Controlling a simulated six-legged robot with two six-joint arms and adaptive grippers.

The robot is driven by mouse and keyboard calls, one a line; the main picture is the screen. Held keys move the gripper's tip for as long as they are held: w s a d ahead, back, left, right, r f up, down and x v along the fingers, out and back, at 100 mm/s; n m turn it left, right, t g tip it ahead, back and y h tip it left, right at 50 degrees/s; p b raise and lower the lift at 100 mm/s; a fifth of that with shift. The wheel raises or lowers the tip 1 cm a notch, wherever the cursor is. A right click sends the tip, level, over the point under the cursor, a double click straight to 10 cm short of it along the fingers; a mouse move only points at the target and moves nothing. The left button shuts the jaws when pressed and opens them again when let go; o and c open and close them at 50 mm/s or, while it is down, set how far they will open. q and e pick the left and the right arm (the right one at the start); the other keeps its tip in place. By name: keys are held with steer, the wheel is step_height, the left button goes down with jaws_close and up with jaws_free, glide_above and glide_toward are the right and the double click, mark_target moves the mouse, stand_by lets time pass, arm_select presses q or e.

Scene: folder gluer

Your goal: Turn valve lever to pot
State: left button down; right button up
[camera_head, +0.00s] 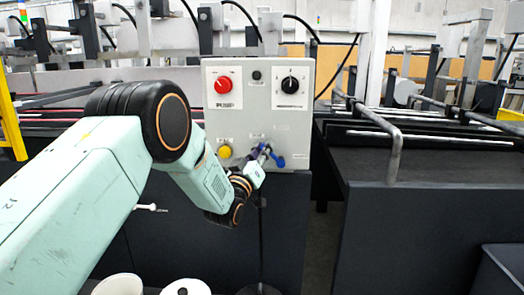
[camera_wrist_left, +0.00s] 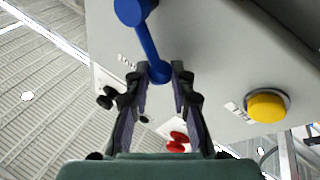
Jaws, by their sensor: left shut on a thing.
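The blue valve lever (camera_head: 279,162) is on the lower front of the grey control box. In the left wrist view the blue lever (camera_wrist_left: 147,42) runs from a round hub at the top to a knob between my fingertips. My left gripper (camera_head: 264,152) is at the lever, and its fingers (camera_wrist_left: 161,78) are shut on the lever's knobbed end. The fingers hide part of the lever in the head view. Two white round pots, one at the bottom (camera_head: 118,285) and one beside it (camera_head: 186,287), stand below. My right gripper is out of view.
The control box (camera_head: 257,110) carries a red knob (camera_head: 223,85), a black selector (camera_head: 290,85) and a yellow button (camera_head: 225,151), which is close to my left gripper. A bent metal rail (camera_head: 394,150) and dark machine table (camera_head: 440,185) stand to the right.

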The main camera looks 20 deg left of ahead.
arm_select(q)
steer(key=c, duration=1.4)
jaws_free()
steer(key=shift+f, duration=0.15)
steer(key=v, duration=1.2)
